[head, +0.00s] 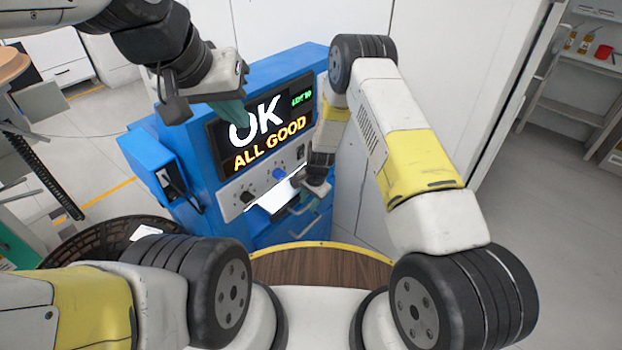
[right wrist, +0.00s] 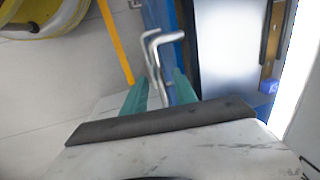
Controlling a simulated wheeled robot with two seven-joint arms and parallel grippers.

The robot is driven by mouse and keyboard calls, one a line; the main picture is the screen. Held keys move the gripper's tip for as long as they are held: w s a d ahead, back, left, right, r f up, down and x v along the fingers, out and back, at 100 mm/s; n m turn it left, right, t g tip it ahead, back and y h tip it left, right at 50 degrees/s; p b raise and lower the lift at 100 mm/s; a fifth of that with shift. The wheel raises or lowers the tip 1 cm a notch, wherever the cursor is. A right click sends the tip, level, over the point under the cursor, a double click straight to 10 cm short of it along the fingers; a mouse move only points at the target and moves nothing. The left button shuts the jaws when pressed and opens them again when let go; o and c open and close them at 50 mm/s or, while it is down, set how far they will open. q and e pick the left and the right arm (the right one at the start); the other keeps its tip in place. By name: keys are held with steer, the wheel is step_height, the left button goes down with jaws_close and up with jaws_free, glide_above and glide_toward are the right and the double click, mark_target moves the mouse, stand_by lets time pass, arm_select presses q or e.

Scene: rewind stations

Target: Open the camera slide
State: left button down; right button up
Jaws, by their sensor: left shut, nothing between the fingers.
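The blue station (head: 200,165) stands in front of me, its screen (head: 262,125) reading "OK ALL GOOD". Below the knobs is a bright white panel (head: 272,200); metal bar handles (head: 300,207) show near it. I cannot tell surely which part is the camera slide. My right gripper (head: 318,200) is low at the station's front. In the right wrist view its teal fingers (right wrist: 160,88) are apart, with a bent metal handle (right wrist: 153,48) between or just beyond them; contact is unclear. My left gripper (head: 232,112) is shut and empty before the screen.
A blue side box (head: 152,165) juts from the station's left. A dark round basket (head: 85,240) stands on the floor at left. A white wall (head: 450,60) is close on the right. A shelf (head: 590,85) stands far right, with open floor before it.

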jaws_close()
stand_by(1.4)
